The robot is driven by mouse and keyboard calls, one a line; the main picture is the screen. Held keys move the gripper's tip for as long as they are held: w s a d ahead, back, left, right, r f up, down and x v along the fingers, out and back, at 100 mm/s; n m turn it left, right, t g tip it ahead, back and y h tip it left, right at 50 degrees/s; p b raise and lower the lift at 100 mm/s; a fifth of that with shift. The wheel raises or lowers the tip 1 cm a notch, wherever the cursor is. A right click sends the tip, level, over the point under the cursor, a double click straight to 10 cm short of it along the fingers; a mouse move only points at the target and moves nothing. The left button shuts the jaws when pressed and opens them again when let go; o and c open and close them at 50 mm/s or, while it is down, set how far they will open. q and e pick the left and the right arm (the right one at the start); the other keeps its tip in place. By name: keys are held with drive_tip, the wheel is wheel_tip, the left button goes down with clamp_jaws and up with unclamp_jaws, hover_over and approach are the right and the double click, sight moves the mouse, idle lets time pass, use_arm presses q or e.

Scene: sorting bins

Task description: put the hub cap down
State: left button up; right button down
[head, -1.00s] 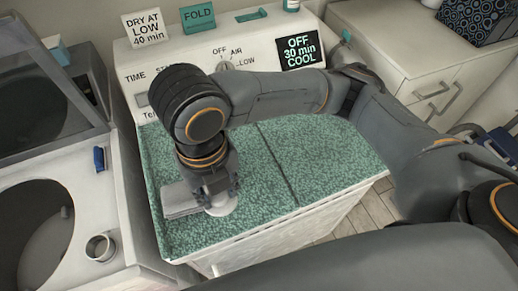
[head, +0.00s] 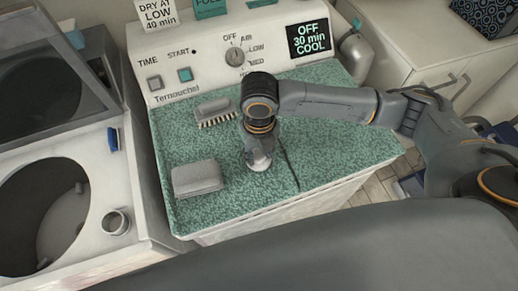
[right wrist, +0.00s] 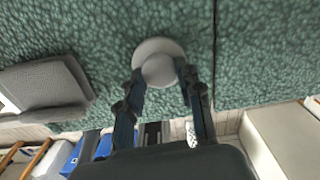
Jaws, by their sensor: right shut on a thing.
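The hub cap (head: 259,165) is a small pale grey disc with a raised round middle. It is at or just above the green speckled top (head: 330,150) of the dryer, near the seam; I cannot tell whether it touches. My right gripper (head: 258,156) points down over it and is shut on it. In the right wrist view the hub cap (right wrist: 158,50) shows between the two fingertips (right wrist: 161,76), against the green top. My left gripper is not in view.
A grey folded cloth or pad (head: 197,179) lies left of the gripper. A brush (head: 215,111) lies behind, near the control panel (head: 190,62). The green top right of the seam is clear. An open washer (head: 60,215) with a metal cup (head: 116,222) stands at left.

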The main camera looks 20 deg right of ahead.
sight(259, 156)
drive_tip(key=shift+a+f, duration=0.1)
drive_tip(key=shift+f, duration=0.15)
drive_tip(key=shift+f, duration=0.15)
drive_tip(key=c, duration=0.9)
unclamp_jaws()
wheel_tip(259, 156, up, 12)
drive_tip(key=b, duration=0.2)
drive_tip(key=shift+r+b, duration=0.2)
drive_tip(key=shift+b, duration=0.15)
